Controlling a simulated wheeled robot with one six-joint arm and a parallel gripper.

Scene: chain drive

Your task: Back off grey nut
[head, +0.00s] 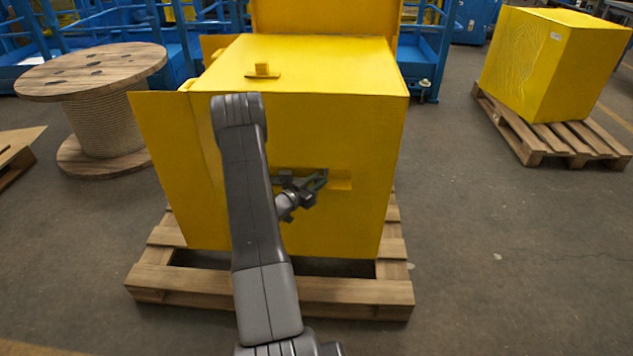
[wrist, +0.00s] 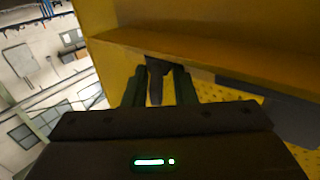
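My gripper (head: 316,182) is at the shallow recess in the front of the yellow housing (head: 360,130). In the wrist view, its two dark green fingers (wrist: 159,82) stand on either side of a dark grey part (wrist: 156,72) under a yellow ledge. The part fills most of the gap between the fingertips. I cannot tell whether they press on it. I cannot tell whether this part is the grey nut; no nut shape shows clearly. In the head view, the gripper and wrist hide part of the recess.
The housing sits on a wooden pallet (head: 350,292) with a yellow panel (head: 170,150) standing out at its left. A wooden cable reel (head: 100,110) stands to the left. Another yellow box (head: 545,60) on a pallet stands at the right. The floor between them is clear.

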